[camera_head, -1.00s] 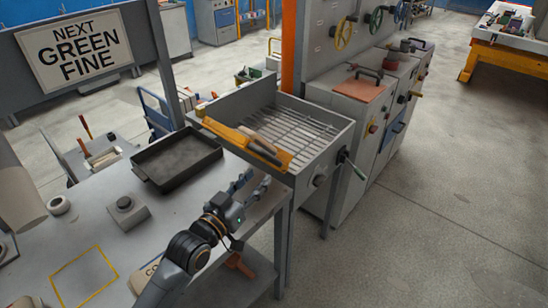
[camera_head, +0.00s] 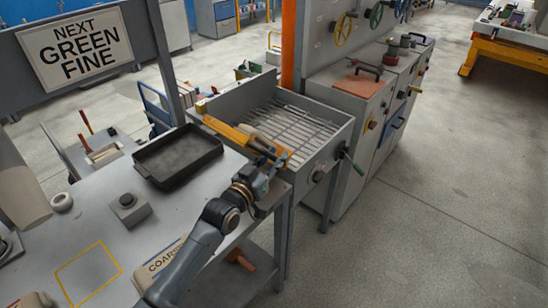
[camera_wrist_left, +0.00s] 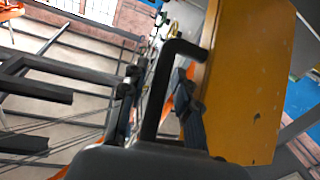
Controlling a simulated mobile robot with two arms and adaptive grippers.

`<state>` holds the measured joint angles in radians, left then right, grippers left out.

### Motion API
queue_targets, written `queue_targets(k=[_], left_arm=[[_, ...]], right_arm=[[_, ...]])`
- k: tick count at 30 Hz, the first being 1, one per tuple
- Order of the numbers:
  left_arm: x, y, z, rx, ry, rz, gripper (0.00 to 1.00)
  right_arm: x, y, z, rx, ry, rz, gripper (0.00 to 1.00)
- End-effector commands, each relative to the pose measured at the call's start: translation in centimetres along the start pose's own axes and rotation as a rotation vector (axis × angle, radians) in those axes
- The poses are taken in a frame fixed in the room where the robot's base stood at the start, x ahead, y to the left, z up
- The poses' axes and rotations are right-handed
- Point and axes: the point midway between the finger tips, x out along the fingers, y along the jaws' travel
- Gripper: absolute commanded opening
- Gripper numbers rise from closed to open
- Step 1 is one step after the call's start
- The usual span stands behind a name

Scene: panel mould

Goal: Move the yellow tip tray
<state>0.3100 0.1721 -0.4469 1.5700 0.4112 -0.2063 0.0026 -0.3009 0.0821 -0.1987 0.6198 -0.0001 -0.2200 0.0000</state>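The yellow tip tray (camera_head: 226,130) lies along the near left edge of the grey grated box in the head view, with a pale brown bar-like thing beside it. My left gripper (camera_head: 274,158) is at the tray's right end and hides part of it. In the left wrist view the tray (camera_wrist_left: 245,85) is a large yellow panel on the right, with a black bent handle (camera_wrist_left: 153,95) beside it. The fingers of my left gripper (camera_wrist_left: 157,102) stand apart, with the handle between them; I cannot tell whether they touch it. My right gripper is not in view.
The grated box (camera_head: 325,155) has a lever on its right side. A black tray (camera_head: 178,157), a grey block with a knob (camera_head: 128,207) and a bag marked COARSE (camera_head: 160,264) are on the grey table (camera_head: 190,205). Open floor lies to the right.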

Motion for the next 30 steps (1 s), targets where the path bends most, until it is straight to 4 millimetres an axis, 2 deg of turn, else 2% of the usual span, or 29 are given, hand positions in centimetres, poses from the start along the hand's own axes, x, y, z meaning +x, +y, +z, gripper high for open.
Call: queue_targets(k=[1,3,11,14,30], left_arm=[[0.0,0.0,0.0,0.000,0.000,0.000,0.14],[0.0,0.0,0.0,0.000,0.000,0.000,0.00],[0.0,0.0,0.1,0.000,0.000,0.000,0.00],[-0.2,-0.1,0.6,-0.002,0.009,0.001,0.00],[-3.2,-1.1,4.5,-0.037,0.237,0.029,0.00]], right_arm=[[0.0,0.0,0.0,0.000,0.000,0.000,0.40],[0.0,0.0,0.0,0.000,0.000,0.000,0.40],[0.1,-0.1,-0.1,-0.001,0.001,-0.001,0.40],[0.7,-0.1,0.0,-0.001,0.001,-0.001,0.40],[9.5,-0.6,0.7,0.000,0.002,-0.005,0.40]])
